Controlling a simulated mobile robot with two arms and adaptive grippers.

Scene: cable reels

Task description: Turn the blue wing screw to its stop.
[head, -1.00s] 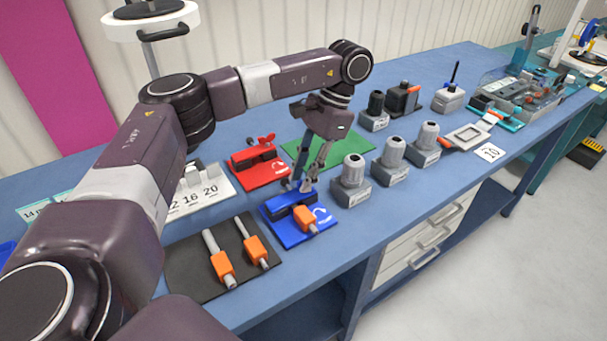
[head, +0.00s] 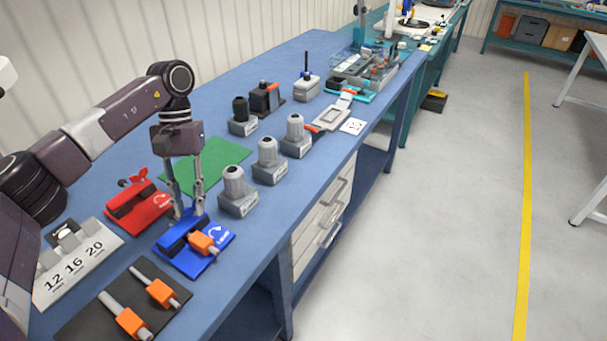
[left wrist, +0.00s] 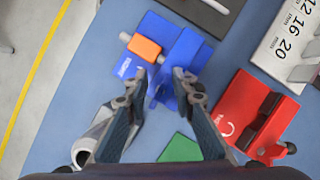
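The blue fixture plate (head: 215,257) lies on the bench, with a blue block and an orange piece (head: 203,243) on a grey rod. The fixture also shows in the left wrist view (left wrist: 183,52). My left gripper (head: 188,212) points down over the far end of the blue block. In the left wrist view its fingertips (left wrist: 158,78) stand apart, with a blue part (left wrist: 155,97), seemingly the wing screw, between them. I see no clear contact on it. The wing's exact angle is hard to tell. My right gripper is not in view.
A red fixture (head: 155,208) with a red wing screw stands left of the blue one. A black mat (head: 85,325) with orange-handled pieces, a numbered white block (head: 75,278), a green mat (head: 222,158) and several grey cylinders on bases (head: 235,185) are close by.

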